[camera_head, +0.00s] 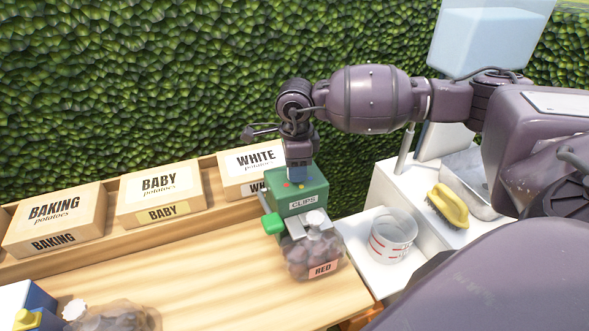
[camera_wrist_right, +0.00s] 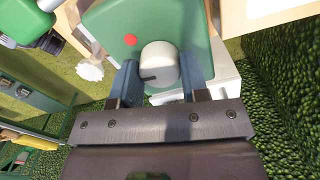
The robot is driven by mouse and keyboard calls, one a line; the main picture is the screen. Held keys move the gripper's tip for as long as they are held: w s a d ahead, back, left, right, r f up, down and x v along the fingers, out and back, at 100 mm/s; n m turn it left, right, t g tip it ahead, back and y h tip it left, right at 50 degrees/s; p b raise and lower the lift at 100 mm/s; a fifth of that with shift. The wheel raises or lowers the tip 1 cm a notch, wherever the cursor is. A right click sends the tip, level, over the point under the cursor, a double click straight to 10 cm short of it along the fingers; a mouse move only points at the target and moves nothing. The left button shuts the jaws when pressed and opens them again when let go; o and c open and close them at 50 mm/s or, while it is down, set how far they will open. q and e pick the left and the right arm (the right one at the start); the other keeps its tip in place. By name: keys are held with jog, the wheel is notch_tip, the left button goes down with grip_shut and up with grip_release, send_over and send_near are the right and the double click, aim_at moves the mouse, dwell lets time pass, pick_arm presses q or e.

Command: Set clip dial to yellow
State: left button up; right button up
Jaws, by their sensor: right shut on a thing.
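The green clip machine, marked CLIPS (camera_head: 285,201), stands on the right part of the wooden bench. Its pale rounded dial (camera_wrist_right: 160,58) shows in the right wrist view, with a short dark mark near its lower left edge. A red dot (camera_wrist_right: 130,40) lies left of the dial on the green face. My right gripper (camera_head: 298,178) reaches down onto the machine's top, its blue fingers shut on the dial from both sides. No yellow mark is clear in the wrist view; the fingers may hide part of the face. My left gripper is out of view.
A net bag of potatoes tagged RED (camera_head: 315,259) sits at the machine's front. Boxes for baking (camera_head: 56,213), baby (camera_head: 160,187) and white potatoes (camera_head: 250,160) line the back. A measuring cup (camera_head: 391,239) and yellow brush (camera_head: 449,206) are to the right. The bench middle is clear.

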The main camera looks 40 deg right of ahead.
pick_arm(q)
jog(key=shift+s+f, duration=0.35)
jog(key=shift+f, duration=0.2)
pick_arm(e)
jog(key=shift+n, duration=0.6)
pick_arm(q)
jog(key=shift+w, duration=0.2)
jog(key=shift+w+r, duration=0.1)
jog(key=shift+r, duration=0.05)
pick_arm(e)
jog(key=o, duration=0.9)
jog(key=shift+r, duration=0.1)
jog(key=shift+r, duration=5.35)
